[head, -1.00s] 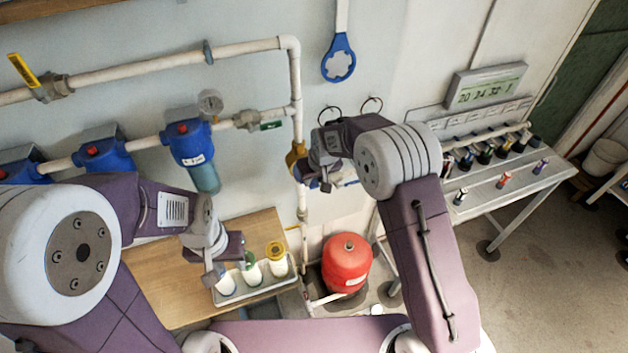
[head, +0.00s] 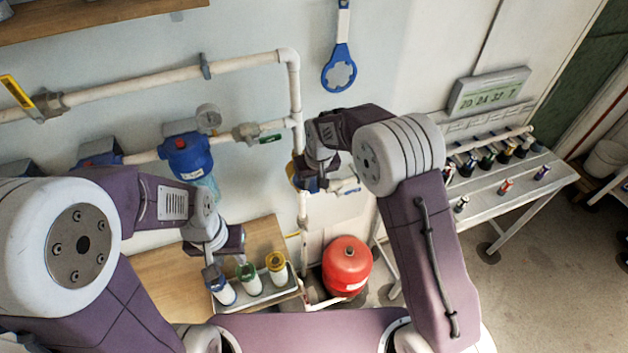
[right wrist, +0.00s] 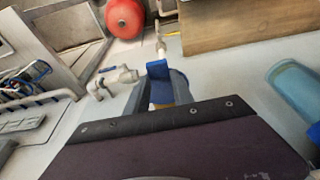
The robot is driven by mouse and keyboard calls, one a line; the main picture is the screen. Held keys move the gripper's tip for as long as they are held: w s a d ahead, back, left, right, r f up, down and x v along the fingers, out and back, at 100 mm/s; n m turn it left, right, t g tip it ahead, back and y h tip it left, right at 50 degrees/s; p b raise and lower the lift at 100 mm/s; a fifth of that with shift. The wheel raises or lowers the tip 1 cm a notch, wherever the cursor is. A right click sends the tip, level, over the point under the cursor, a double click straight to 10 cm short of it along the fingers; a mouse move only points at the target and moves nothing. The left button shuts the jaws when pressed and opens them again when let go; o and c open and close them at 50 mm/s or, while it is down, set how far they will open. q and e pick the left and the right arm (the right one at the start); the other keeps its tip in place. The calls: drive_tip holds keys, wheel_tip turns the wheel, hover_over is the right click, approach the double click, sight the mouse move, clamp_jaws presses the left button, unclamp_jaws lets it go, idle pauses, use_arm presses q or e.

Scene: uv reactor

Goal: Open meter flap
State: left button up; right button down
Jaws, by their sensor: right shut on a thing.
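The meter (head: 292,174) is a brass-yellow body on the white vertical pipe in the head view, mostly hidden behind my right gripper. My right gripper (head: 312,184) is at the meter. In the right wrist view the blue flap (right wrist: 159,82) stands between the gripper's fingers, with a bit of yellow below it. The gripper is shut on this flap. How far the flap is lifted cannot be told. My left gripper (head: 222,262) hangs over the filter tray, near the blue-capped cartridge; its jaw opening is unclear.
White pipes and blue filter housings (head: 188,155) line the wall left of the meter. A valve with a blue handle (right wrist: 118,76) is close beside my right gripper. A red tank (head: 347,265) stands below. A tray (head: 262,296) holds capped cartridges.

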drive_tip(key=shift+w+a+r, duration=0.1)
drive_tip(key=shift+w+r, duration=0.1)
drive_tip(key=shift+w, duration=0.1)
drive_tip(key=c, duration=1.1)
unclamp_jaws()
drive_tip(key=shift+w+a+f, duration=0.15)
drive_tip(key=shift+w+f, duration=0.2)
drive_tip(key=shift+w, duration=0.1)
use_arm(q)
drive_tip(key=shift+w+a+f+b, duration=0.1)
drive_tip(key=shift+w+f+b, duration=0.1)
drive_tip(key=shift+f+b, duration=0.45)
drive_tip(key=shift+w+a+f+b, duration=0.1)
drive_tip(key=shift+w+f+b, duration=0.05)
drive_tip(key=shift+f+b, duration=0.4)
use_arm(e)
drive_tip(key=v, duration=0.9)
use_arm(q)
drive_tip(key=shift+d, duration=0.1)
use_arm(e)
drive_tip(key=shift+s, duration=0.1)
